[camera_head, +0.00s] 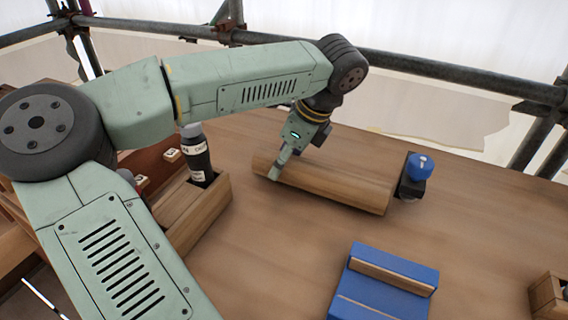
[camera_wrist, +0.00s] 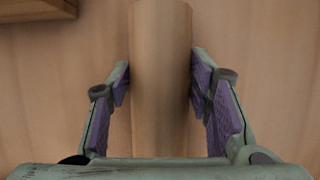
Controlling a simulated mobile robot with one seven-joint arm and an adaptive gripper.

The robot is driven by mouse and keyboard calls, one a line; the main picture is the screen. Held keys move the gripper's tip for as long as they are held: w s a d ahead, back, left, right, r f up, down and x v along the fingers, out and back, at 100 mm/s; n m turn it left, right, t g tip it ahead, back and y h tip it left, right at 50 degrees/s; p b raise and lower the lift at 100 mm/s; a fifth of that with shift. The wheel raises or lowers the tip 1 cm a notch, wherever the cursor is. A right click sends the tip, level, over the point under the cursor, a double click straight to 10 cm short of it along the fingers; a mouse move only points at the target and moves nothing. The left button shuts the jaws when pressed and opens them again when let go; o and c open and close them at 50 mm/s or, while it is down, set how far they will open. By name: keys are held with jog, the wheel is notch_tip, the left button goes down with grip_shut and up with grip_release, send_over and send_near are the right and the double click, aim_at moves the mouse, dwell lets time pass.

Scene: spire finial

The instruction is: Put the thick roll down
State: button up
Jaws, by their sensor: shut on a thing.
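The thick roll (camera_head: 335,186) is a plain brown wooden cylinder lying level across the middle of the table (camera_head: 290,240). I cannot tell whether it rests on the tabletop or hangs just above it. My gripper (camera_head: 277,170) comes down on the roll near its left end and is shut on it. In the wrist view the roll (camera_wrist: 160,70) runs lengthwise between the purple-padded fingers of my gripper (camera_wrist: 162,88), one on each side. The roll's underside is hidden.
A black block with a blue knob (camera_head: 420,166) stands close by the roll's right end. A blue cradle (camera_head: 380,285) lies in front. A wooden box (camera_head: 195,205) with a dark bottle (camera_head: 197,157) is at left. Scaffold pipes (camera_head: 400,62) run behind.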

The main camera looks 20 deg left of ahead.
aim_at(305, 161)
jog(key=shift+f, duration=0.85)
jog(key=shift+f, duration=0.2)
jog(key=o, duration=1.5)
jog(key=shift+o, duration=0.2)
jog(key=shift+r, duration=0.15)
jog(key=b+v, duration=0.1)
jog(key=v, duration=1.1)
